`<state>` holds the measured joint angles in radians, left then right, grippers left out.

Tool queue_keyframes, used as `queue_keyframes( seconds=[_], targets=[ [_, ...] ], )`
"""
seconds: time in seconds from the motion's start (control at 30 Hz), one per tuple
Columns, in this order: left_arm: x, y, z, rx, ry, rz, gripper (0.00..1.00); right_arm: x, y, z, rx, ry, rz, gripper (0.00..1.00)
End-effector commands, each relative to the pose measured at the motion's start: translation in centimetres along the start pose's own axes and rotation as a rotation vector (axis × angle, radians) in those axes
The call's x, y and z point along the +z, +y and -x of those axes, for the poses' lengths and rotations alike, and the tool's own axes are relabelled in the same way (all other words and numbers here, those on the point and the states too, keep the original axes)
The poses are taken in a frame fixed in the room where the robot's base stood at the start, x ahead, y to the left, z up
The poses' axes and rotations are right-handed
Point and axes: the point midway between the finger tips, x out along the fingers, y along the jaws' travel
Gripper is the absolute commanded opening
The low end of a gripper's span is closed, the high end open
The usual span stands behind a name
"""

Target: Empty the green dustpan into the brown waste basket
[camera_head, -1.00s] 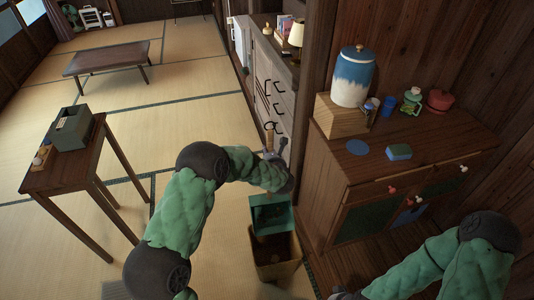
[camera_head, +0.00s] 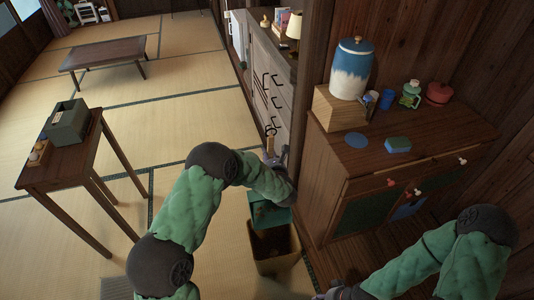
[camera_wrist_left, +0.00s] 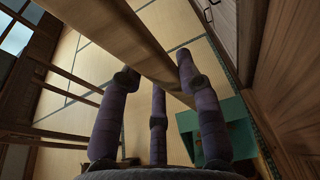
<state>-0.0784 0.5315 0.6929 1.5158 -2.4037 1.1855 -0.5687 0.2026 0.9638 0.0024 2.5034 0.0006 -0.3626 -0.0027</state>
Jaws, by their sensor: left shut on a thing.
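The green dustpan (camera_head: 268,212) hangs tilted, its pan just above and behind the opening of the brown waste basket (camera_head: 290,262). A brownish patch shows in the pan; I cannot make out what it is. My left gripper (camera_head: 275,158) is shut on the dustpan's wooden handle, which sticks up past the fingers. In the left wrist view the handle (camera_wrist_left: 130,35) runs between the fingers (camera_wrist_left: 158,90), and part of the green pan (camera_wrist_left: 238,128) shows at right. The basket stands on the floor, its inside dark. My right gripper (camera_head: 335,294) shows only partly at the bottom edge.
A wooden cabinet (camera_head: 340,190) with a blue-white jar (camera_head: 352,70) and small items stands right of the basket. A small table (camera_head: 75,165) with a grey-green box (camera_head: 68,122) stands at left. A low table (camera_head: 105,54) is farther back. Tatami between them is clear.

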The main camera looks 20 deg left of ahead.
Motion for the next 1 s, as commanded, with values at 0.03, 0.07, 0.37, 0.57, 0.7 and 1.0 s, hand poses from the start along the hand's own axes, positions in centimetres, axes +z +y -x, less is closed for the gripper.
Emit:
queue_keyframes(
  seconds=[0.03,0.07,0.37,0.57,0.7,1.0],
  targets=[
    [0.0,-0.1,0.4,-0.001,-0.012,0.001,0.00,0.0,0.1,-0.1,0.000,0.000,0.000,0.46],
    [-0.1,-0.1,0.6,0.000,-0.019,0.001,0.00,0.0,0.1,-0.2,0.000,0.000,0.000,0.46],
    [-0.9,-0.1,3.0,0.000,-0.078,0.000,0.00,0.0,0.2,-0.6,0.000,0.000,0.000,0.46],
    [-1.4,-0.1,4.5,-0.001,-0.120,0.001,0.00,0.0,0.3,-0.9,0.000,0.000,0.000,0.46],
    [-1.8,-0.1,5.5,0.000,-0.145,0.001,0.00,0.0,0.4,-1.1,0.000,0.000,0.000,0.46],
    [-2.1,-0.1,6.8,0.000,-0.178,0.002,0.00,-0.1,0.5,-1.3,0.000,0.000,0.000,0.46]
  ],
)
